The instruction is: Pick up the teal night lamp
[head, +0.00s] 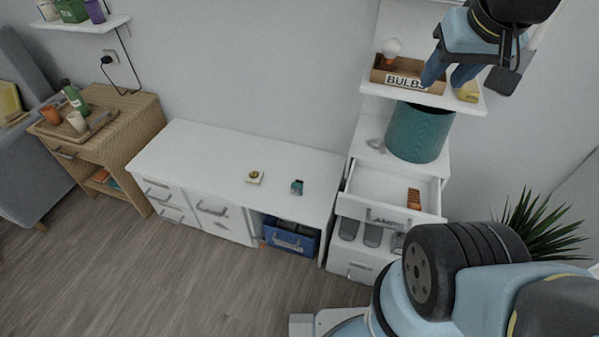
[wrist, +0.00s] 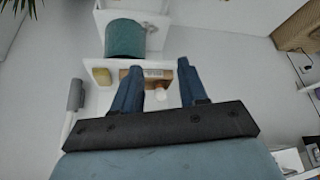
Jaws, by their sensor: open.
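A large teal cylinder that looks like the lamp's shade (head: 420,131) stands on top of the white drawer unit, just under the upper shelf. It also shows in the wrist view (wrist: 125,38), at the upper left. Its base is not clearly visible. My gripper (head: 443,82) is open, with blue fingers, in front of the upper shelf and above the teal cylinder in the head view. In the wrist view my gripper (wrist: 159,68) has nothing between its fingertips. A much smaller teal item (head: 297,187) lies on the low white desk.
The upper shelf (head: 375,87) holds a BULBS box (head: 410,80), a bulb (head: 391,48) and a yellow item (head: 467,91). Below, a drawer (head: 375,205) labelled LAMPS stands open with a brown item inside. A plant (head: 548,228) is at right. The low desk (head: 220,160) is mostly clear.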

